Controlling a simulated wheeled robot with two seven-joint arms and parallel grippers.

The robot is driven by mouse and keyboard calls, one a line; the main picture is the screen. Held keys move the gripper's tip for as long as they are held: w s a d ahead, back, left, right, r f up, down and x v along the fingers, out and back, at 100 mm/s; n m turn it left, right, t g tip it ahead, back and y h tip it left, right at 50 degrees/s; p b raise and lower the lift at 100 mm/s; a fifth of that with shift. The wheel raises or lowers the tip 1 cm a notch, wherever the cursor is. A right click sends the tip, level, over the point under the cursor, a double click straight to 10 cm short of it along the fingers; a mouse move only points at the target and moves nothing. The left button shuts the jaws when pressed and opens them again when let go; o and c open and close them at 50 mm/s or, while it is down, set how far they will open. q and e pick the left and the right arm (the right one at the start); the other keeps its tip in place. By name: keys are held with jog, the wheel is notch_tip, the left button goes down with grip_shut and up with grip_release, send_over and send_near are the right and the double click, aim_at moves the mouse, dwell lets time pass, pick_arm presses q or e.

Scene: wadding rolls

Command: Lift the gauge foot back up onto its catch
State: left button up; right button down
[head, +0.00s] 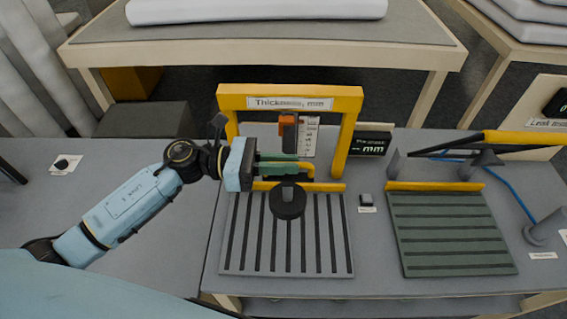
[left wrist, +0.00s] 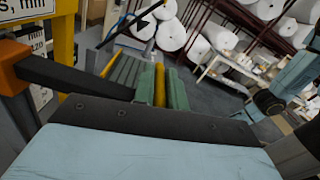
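The gauge foot (head: 287,201) is a black round disc on a short dark stem, hanging low over the grooved grey plate (head: 240,262) in front of the yellow gauge frame (head: 349,130). A yellow handle (head: 308,167) sits above the foot. My left gripper (head: 285,163) comes in from the left with its green fingers on either side of this handle and looks shut on it. In the left wrist view the yellow handle (left wrist: 159,86) lies between the green fingers. An orange-topped dark block (head: 288,124), perhaps the catch, stands higher, beside a white scale (head: 308,138). My right gripper is not in view.
A small display (head: 370,144) stands right of the frame. A small dark block (head: 366,199) lies beside the plate. A green slatted plate (head: 450,235) with a yellow back edge is further right. The table left of the gauge is mostly clear.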

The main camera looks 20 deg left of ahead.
pick_arm(q)
jog(key=o, duration=0.4)
jog(key=shift+r, duration=0.25)
jog(key=shift+c, duration=0.2)
jog(key=shift+f, duration=0.1)
jog(key=shift+s+a+f, duration=0.1)
jog(key=shift+a, duration=0.15)
jog(key=b+v, duration=0.4)
jog(key=v, duration=0.9)
jog(key=shift+d, duration=0.1)
